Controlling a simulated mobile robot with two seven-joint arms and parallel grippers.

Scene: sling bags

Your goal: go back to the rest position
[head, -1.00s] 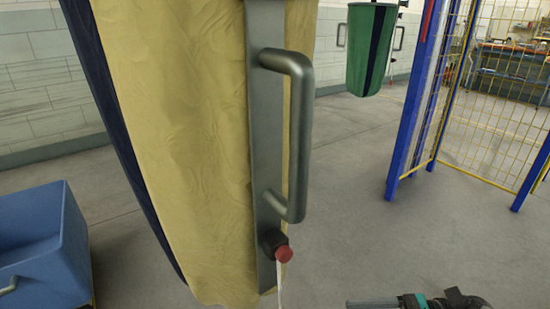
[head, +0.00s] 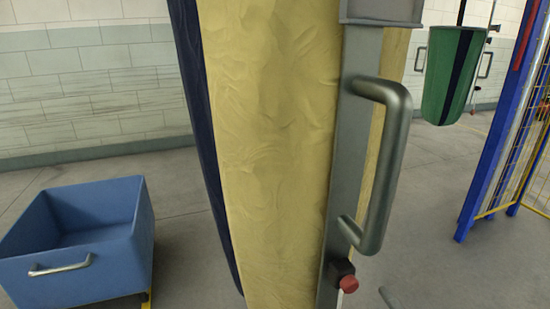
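A large yellow sling bag (head: 265,150) with a dark blue side hangs upright close in front of me. A grey metal bar (head: 340,170) with a handle (head: 390,165) runs down its right part. A red button (head: 348,284) on a dark block sits near the lower end of the bar. Neither of my grippers shows in the head view now.
A blue cart (head: 85,245) with a metal handle stands at the left. A green bag (head: 452,75) hangs at the back right. A blue post (head: 495,150) and a yellow mesh fence (head: 525,165) stand at the right. Grey floor lies open between them.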

